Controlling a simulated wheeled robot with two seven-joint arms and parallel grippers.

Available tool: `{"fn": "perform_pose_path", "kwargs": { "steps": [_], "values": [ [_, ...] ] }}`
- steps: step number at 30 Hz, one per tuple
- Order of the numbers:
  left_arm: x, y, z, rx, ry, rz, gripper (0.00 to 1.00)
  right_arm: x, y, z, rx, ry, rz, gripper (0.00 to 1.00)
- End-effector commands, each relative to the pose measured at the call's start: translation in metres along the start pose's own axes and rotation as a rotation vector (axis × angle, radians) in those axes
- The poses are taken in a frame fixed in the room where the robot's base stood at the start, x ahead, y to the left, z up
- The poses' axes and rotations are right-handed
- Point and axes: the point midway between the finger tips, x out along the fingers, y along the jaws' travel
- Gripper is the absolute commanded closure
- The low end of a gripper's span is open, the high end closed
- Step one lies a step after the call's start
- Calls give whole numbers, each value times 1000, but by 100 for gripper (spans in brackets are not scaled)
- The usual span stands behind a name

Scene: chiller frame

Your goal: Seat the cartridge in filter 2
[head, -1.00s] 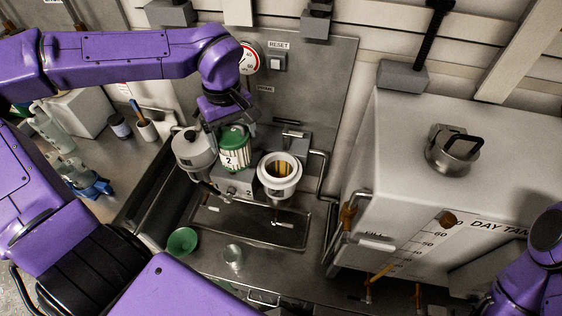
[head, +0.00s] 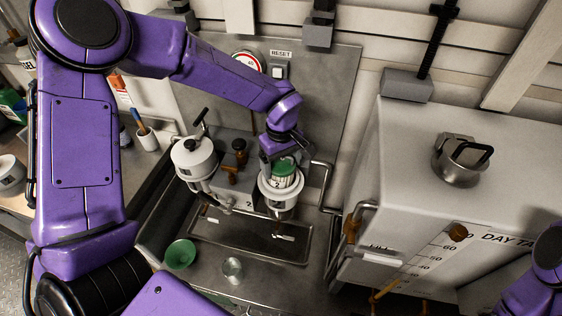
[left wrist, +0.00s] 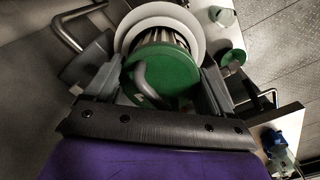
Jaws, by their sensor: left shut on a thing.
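The cartridge (head: 284,171) has a green cap, a white pleated body and a "2" label. My left gripper (head: 275,151) is shut on it from above. The cartridge's lower part is inside the open white-rimmed bowl of filter 2 (head: 282,198), while its green cap and label still show above the rim. In the left wrist view the green cap (left wrist: 163,76) with its grey handle lies between the fingers (left wrist: 157,82), and pleats show inside the white rim (left wrist: 190,22). The cartridge's bottom is hidden. My right arm shows at the lower right, its gripper out of view.
A closed filter housing (head: 194,158) with a black handle stands left of filter 2. Brown valve handles (head: 232,172) sit between them. A drip tray (head: 215,238) lies below, with a green bowl (head: 180,254) and metal cup (head: 232,268) in front. The day tank (head: 400,160) stands right.

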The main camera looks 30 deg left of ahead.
Motion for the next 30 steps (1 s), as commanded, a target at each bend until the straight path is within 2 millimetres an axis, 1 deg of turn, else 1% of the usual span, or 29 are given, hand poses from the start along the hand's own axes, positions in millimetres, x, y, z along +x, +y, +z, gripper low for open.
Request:
{"fn": "perform_pose_path", "kwargs": {
  "steps": [5,6,7,14,17,20,24,27,30],
  "values": [
    [1,0,0,0,1,1,61,0,0,0,0,0,0,43],
    [1,0,0,0,1,1,10,0,0,0,0,0,0,43],
    [1,0,0,-1,1,1,1,0,0,0,0,0,0,43],
    [0,0,0,0,1,2,0,0,0,0,0,0,0,43],
    [-10,1,0,-1,1,5,0,1,0,0,0,0,0,43],
    [-31,1,-1,-1,1,8,0,2,0,1,0,0,0,43],
    [-69,1,0,-2,1,8,0,4,0,2,0,0,0,43],
    [-92,0,0,-2,1,6,0,5,0,2,0,0,0,43],
    [-108,1,-1,-1,2,4,0,5,0,2,0,0,0,43]
  ]
}}
